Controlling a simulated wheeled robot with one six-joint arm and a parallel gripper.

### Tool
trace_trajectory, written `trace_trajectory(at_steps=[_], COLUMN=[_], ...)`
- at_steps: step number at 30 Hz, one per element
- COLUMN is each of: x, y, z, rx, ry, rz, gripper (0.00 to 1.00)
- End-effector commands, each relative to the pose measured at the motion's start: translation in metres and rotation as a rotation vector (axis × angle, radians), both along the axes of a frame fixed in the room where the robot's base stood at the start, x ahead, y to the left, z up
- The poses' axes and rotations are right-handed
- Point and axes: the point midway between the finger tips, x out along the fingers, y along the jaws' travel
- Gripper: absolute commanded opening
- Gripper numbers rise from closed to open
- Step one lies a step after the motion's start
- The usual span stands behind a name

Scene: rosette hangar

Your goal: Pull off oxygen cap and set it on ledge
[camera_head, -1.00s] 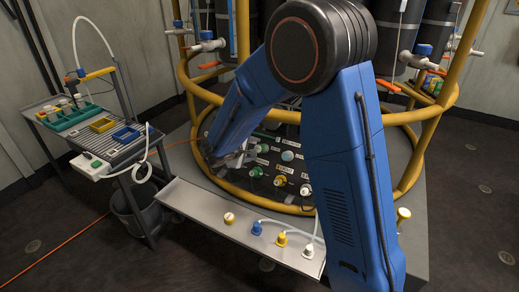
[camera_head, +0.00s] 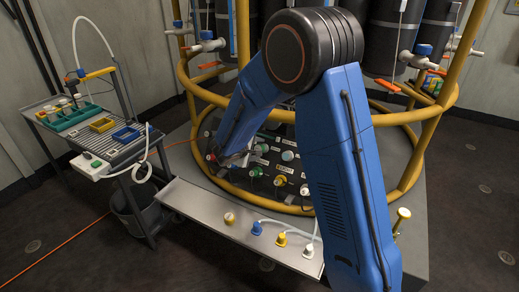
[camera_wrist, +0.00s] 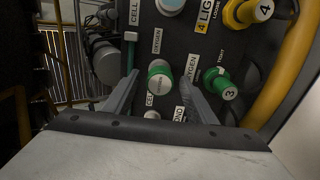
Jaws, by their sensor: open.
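In the wrist view, a round green cap with a pale lettered face (camera_wrist: 160,78) sits on the dark panel (camera_wrist: 180,40), with OXYGEN labels close by. My gripper (camera_wrist: 159,76) is open, with one finger on each side of this cap and visible gaps between. I cannot tell how deep the fingertips reach. A second green fitting marked 3 (camera_wrist: 222,83) is just right of the right finger. In the head view my gripper (camera_head: 236,158) is low over the panel, partly hidden by my arm. The grey ledge (camera_head: 190,200) runs along the front of the panel.
On the ledge stand a yellow-and-white cap (camera_head: 229,218) and blue (camera_head: 256,229), yellow (camera_head: 281,239) and white (camera_head: 308,251) hose plugs. The ledge's left part is bare. A yellow rail (camera_head: 225,185) rings the panel. A trolley (camera_head: 120,150) with trays stands left.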

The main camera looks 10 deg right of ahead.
Motion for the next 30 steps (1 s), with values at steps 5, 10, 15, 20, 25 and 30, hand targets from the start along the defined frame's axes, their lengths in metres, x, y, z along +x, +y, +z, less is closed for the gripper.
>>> trace_trajectory(at_steps=[5, 10, 15, 20, 25, 30], x=[0.0000, 0.0000, 0.0000, 0.0000, 0.0000, 0.0000], y=[0.0000, 0.0000, 0.0000, 0.0000, 0.0000, 0.0000], z=[0.0002, 0.0002, 0.0002, 0.0001, 0.0001, 0.0002], rx=[0.000, 0.000, 0.000, 0.000, 0.000, 0.000], ry=[0.000, 0.000, 0.000, 0.000, 0.000, 0.000], rz=[0.000, 0.000, 0.000, 0.000, 0.000, 0.000], gripper=[0.52, 0.52, 0.52, 0.35, 0.00, 0.00])
